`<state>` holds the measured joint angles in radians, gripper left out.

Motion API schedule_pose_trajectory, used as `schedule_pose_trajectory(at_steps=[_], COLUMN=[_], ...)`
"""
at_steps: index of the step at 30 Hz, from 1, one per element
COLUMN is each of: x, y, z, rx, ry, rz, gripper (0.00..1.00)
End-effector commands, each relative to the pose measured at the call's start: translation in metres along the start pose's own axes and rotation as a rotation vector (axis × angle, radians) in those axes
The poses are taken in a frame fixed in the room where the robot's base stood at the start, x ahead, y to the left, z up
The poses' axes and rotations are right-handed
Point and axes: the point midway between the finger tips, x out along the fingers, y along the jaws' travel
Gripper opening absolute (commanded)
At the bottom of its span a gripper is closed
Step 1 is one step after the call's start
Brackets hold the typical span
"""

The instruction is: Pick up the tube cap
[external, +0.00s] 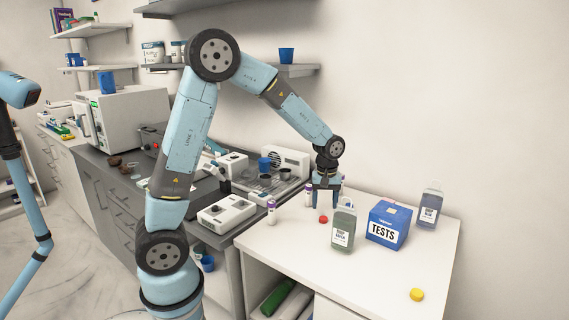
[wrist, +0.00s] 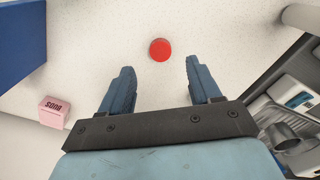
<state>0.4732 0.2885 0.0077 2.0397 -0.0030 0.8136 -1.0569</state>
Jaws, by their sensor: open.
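A small round red cap (external: 323,219) lies on the white counter (external: 300,252), below my gripper (external: 327,205). In the wrist view the red cap (wrist: 160,49) sits just beyond the fingertips, roughly midway between them. My gripper (wrist: 158,72) is open and empty, pointing down, with the cap apart from both fingers. A yellow cap-like disc (external: 417,294) lies at the counter's front right. Which of the two is the tube cap is not marked.
A green-grey bottle (external: 342,230) stands close right of the red cap, with a blue TESTS box (external: 388,223) and a blue-grey bottle (external: 430,207) beyond. Purple-capped vials (external: 271,213) stand to the left. A pink block (wrist: 53,112) shows at left. The counter's front is mostly clear.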

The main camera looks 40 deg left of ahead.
Motion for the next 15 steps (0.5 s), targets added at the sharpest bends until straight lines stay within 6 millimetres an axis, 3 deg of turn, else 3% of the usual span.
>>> schedule_pose_trajectory(at_steps=[5,15], x=[0.010,0.051], y=[0.000,-0.001], z=[0.000,0.001], rx=[0.000,0.000], ry=[-0.001,-0.001], rz=[-0.001,-0.001], gripper=[0.63,0.63])
